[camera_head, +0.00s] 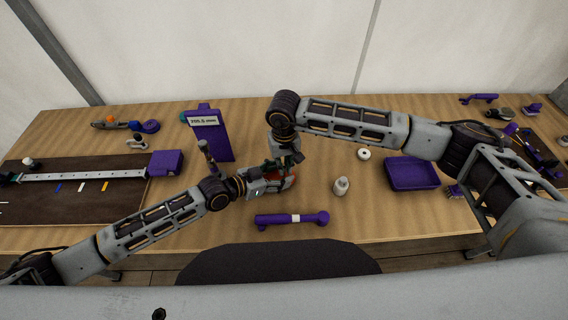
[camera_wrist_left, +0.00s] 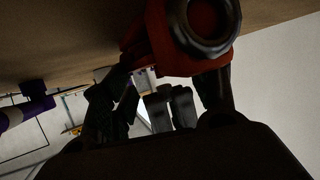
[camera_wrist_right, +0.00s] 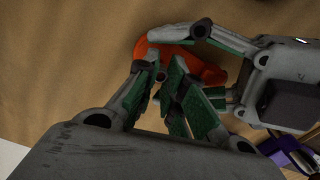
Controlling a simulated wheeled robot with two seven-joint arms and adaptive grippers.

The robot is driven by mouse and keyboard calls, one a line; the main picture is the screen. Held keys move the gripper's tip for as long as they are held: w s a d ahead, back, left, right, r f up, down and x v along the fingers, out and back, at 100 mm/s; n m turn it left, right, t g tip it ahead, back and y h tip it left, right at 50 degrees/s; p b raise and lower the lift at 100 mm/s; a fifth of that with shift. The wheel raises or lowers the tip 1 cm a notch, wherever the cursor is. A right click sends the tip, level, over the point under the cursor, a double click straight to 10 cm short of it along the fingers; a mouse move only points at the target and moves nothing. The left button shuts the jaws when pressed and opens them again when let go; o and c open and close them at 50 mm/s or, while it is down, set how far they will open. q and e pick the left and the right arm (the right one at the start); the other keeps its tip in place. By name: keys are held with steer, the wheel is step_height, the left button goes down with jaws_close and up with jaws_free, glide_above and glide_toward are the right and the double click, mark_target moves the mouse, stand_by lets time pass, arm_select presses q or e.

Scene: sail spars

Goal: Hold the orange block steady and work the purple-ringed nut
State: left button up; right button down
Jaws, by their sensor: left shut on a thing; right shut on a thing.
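The orange block (camera_wrist_right: 190,58) shows in the right wrist view, partly covered by fingers. In the left wrist view the block (camera_wrist_left: 165,45) looks dark red, with a dark round ring (camera_wrist_left: 204,22) set in a grey rim. My left gripper (camera_head: 277,183) is shut on the block, its fingers on either side. My right gripper (camera_head: 290,160) comes down from above, its tips (camera_wrist_right: 165,78) close together against the block. What lies between them is mostly hidden; from its place it seems to be the purple-ringed nut, but I see no purple there.
A purple stand with a readout (camera_head: 208,136) is behind left. A purple rod with a white band (camera_head: 292,219) lies in front. A white bottle (camera_head: 341,187), a white ring (camera_head: 364,154) and a purple tray (camera_head: 412,187) are to the right. A dark board with a rail (camera_head: 75,200) is left.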

steer(key=shift+f, duration=1.05)
steer(key=m, duration=0.9)
steer(key=shift+m, duration=0.4)
steer(key=m, duration=0.6)
steer(key=shift+m, duration=0.3)
steer(key=m, duration=0.6)
steer(key=shift+d+m, duration=0.1)
steer(key=shift+m, duration=0.2)
steer(key=c, duration=1.7)
jaws_free()
steer(key=shift+s, duration=0.1)
steer(key=shift+o, duration=0.2)
steer(key=shift+f, duration=0.1)
steer(key=shift+s, duration=0.15)
